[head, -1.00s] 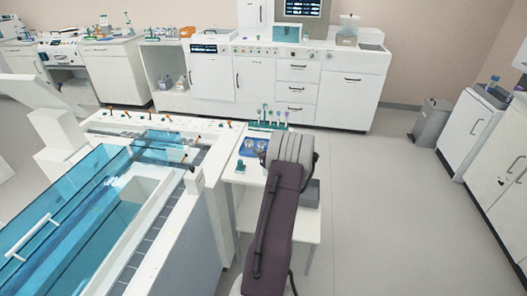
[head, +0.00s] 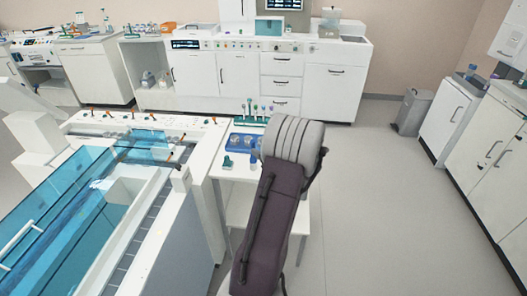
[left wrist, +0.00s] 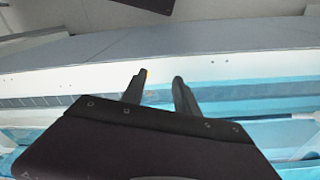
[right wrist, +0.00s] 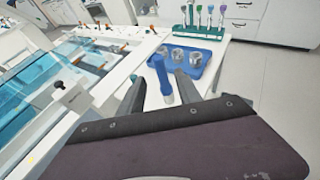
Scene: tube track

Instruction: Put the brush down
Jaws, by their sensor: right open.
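A teal rack (right wrist: 205,31) holds several upright slim tools with green, purple and blue tops, which look like brushes; the rack (head: 252,119) also shows in the head view. A small blue cylindrical item (right wrist: 163,87) stands by the blue tray's near edge; I cannot tell what it is. My right gripper (right wrist: 161,82) is open, with its fingers apart and nothing held. The blue item appears between its fingertips, apparently beyond them. My left gripper (left wrist: 160,80) is open and empty above the blue and white tank area. In the head view the right fingers are hidden behind my arm.
A blue tray (right wrist: 200,72) with metal cups sits on a white side table (head: 240,175). A tank with a clear blue cover (head: 70,210) stands to its left. A white counter (head: 225,80) is behind; the floor at right is free.

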